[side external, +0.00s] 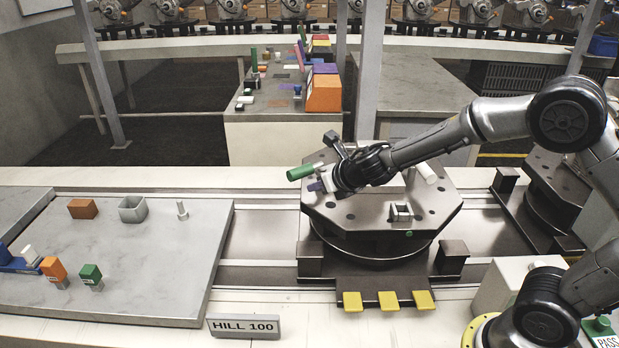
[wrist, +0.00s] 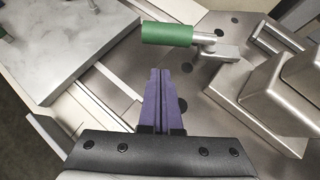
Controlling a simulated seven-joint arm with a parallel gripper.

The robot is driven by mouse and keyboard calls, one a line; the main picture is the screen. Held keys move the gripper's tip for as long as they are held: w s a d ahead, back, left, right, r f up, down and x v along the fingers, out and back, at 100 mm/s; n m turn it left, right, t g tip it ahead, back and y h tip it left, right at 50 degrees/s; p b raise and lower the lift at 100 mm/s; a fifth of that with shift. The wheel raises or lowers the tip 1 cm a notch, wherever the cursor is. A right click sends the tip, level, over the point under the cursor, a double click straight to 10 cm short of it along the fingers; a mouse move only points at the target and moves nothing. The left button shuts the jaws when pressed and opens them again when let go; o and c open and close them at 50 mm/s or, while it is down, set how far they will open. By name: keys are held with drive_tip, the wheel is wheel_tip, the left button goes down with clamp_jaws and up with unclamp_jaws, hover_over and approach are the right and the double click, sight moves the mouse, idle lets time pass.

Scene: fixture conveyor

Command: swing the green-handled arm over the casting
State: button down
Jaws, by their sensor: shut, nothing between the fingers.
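The green handle (side external: 300,172) sticks out to the left over the edge of the octagonal fixture plate (side external: 440,205). In the wrist view the green handle (wrist: 167,33) joins a short metal arm (wrist: 222,48) on the plate, beside a stepped metal block (wrist: 270,95). My gripper (side external: 318,186) is shut and empty, just below the handle in the side view. In the wrist view its purple fingers (wrist: 165,75) are together, pointing at the handle with a small gap. My gripper and wrist hide part of the arm and casting in the side view.
A small square bracket (side external: 401,212) stands on the plate. Yellow pedals (side external: 388,300) project at the front.

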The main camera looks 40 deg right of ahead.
drive_tip(key=shift+w+d+r, duration=0.15)
drive_tip(key=shift+w, duration=0.6)
drive_tip(key=shift+w+d+r, duration=0.1)
drive_tip(key=shift+w+r, duration=0.05)
drive_tip(key=shift+w, duration=0.6)
drive_tip(key=shift+w+a+m+h, duration=0.2)
drive_tip(key=shift+m+h, duration=0.1)
drive_tip(key=shift+m, duration=0.1)
